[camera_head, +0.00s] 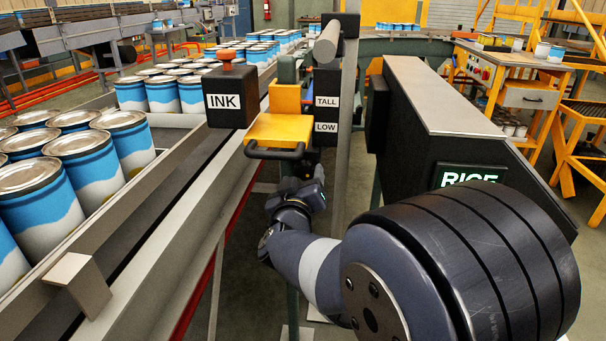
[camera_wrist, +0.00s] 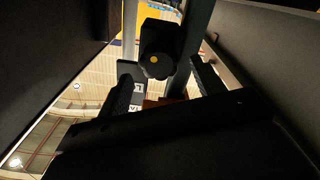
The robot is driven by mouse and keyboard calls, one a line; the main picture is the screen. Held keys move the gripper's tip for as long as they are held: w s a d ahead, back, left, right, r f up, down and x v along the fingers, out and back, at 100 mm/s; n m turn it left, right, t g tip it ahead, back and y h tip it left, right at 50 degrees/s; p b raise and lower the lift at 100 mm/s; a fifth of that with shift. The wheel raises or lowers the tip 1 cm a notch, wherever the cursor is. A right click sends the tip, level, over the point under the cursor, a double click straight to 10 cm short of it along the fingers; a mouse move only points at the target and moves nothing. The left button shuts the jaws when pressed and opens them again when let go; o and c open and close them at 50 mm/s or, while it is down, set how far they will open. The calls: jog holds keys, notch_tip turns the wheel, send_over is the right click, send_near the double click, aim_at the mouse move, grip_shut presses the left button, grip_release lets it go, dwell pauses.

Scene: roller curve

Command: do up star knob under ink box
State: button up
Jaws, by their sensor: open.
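The ink box (camera_head: 231,97), a dark block with a white INK label, stands beside the can conveyor in the head view. An orange-red knob (camera_head: 227,60) is on its top; its underside is hidden there. My gripper (camera_head: 300,188) is low and right of the box, its fingers hard to make out. The wrist view looks upward past my open gripper (camera_wrist: 162,70), with one dark finger on each side. Beyond and between the fingers is a dark block with a rounded dark knob (camera_wrist: 157,66) bearing a yellow dot. I cannot tell for sure that this is the star knob.
A yellow block with a black handle (camera_head: 278,132) is right of the ink box. TALL and LOW labels (camera_head: 326,114) mark a dark post beside a grey upright. A long dark housing (camera_head: 440,100) flanks my arm on the right. Blue-and-white cans (camera_head: 75,165) fill the conveyor.

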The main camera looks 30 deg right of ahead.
aim_at(303, 171)
jog(key=shift+x, duration=1.9)
jog(key=c, duration=1)
